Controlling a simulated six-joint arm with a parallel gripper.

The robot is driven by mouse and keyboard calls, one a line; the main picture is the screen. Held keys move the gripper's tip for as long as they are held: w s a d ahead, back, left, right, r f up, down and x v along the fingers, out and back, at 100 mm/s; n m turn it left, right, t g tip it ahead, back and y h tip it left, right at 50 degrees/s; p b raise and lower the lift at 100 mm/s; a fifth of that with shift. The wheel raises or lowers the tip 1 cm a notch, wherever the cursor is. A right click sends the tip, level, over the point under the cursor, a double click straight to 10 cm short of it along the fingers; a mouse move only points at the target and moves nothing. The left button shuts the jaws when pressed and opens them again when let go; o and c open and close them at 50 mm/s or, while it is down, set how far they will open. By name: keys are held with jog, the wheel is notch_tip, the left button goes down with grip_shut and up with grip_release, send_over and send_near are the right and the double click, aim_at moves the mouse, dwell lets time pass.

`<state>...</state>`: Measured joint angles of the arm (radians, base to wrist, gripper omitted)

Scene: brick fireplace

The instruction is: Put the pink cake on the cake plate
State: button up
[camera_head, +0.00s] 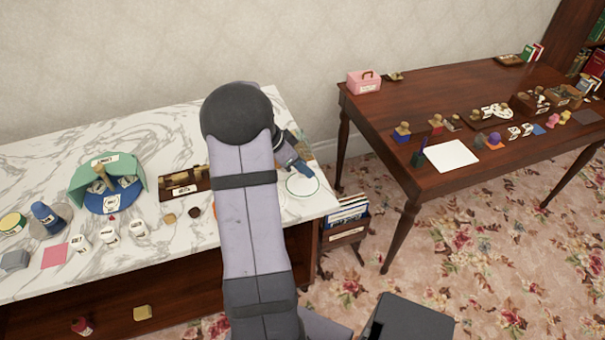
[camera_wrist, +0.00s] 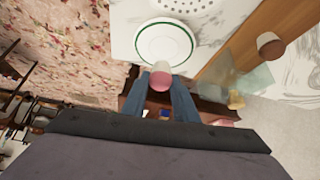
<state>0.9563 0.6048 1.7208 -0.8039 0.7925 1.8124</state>
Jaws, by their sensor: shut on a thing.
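The pink cake (camera_wrist: 160,82), with a pink top and a pale side, is between the two blue fingers of my gripper (camera_wrist: 161,80) in the wrist view. My gripper is shut on it. The cake plate (camera_wrist: 165,43) is white and round with a green ring, and looks empty. In the wrist view the cake is at the plate's near edge; its height above the counter is unclear. In the head view my gripper (camera_head: 300,169) is at the back edge of the plate (camera_head: 303,187), near the counter's right end. The cake is not distinguishable there.
The marble counter (camera_head: 150,235) carries a blue stand (camera_head: 110,203) with a green cover, a wooden tray (camera_head: 184,183) and several white cups (camera_head: 109,233) on the left. A magazine rack (camera_head: 346,222) stands between the counter and a dark wooden table (camera_head: 430,110). My arm hides the counter's middle.

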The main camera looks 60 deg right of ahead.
jog(key=shift+f+p, duration=0.4)
jog(key=shift+f, duration=1.55)
jog(key=shift+f+b, duration=0.2)
jog(key=shift+b, duration=0.15)
jog(key=o, duration=1)
jog(key=shift+r, duration=0.1)
jog(key=shift+o, duration=0.2)
jog(key=shift+r, duration=0.1)
jog(key=shift+r+p, duration=0.15)
jog(key=shift+p, duration=0.25)
jog(key=b+v, duration=0.2)
jog(key=v, duration=1)
